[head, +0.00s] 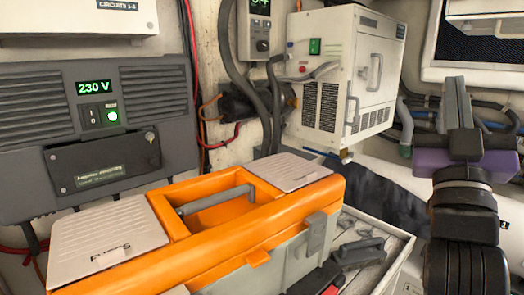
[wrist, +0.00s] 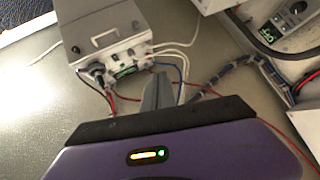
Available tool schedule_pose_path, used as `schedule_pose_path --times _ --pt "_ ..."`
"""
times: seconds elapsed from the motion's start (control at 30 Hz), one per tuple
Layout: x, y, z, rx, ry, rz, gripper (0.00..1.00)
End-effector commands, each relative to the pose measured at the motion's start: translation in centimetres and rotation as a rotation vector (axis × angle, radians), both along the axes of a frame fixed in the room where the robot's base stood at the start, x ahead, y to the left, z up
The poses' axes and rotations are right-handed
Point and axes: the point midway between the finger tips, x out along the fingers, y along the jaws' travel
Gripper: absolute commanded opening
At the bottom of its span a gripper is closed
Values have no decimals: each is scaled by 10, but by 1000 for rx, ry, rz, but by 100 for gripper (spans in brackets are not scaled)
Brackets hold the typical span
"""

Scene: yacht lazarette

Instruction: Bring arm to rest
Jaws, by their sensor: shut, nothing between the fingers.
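My arm rises at the right side of the head view, with its dark joints and purple wrist housing in sight. My gripper (head: 454,84) is at its top, in front of the wall with hoses. Its grey fingers are together with nothing between them. In the wrist view my gripper (wrist: 158,85) also shows its fingers closed and empty, above the dark edge of the purple housing. The fingers appear apart from everything around them.
An orange and grey toolbox (head: 262,230) stands in front, beside a tray (head: 398,262) holding dark tools. A white cabinet (head: 346,75) and a grey 230 V unit (head: 100,135) are on the wall. The wrist view shows a white box (wrist: 108,38) with cables.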

Motion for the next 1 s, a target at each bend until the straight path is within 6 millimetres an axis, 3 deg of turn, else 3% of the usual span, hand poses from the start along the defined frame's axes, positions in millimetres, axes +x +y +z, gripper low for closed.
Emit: schedule_pose_path --times 0.03,0.1,0.27,0.47,0.7,1.0 --pt "0 8 -25 -10 30 32 0" --pt "-3 20 -56 -21 64 79 0" --pt "-18 44 -123 -24 141 181 0" --pt "-50 66 -201 5 243 290 0" --pt "-104 86 -282 78 374 395 0" --pt "-189 100 -361 213 553 477 0"
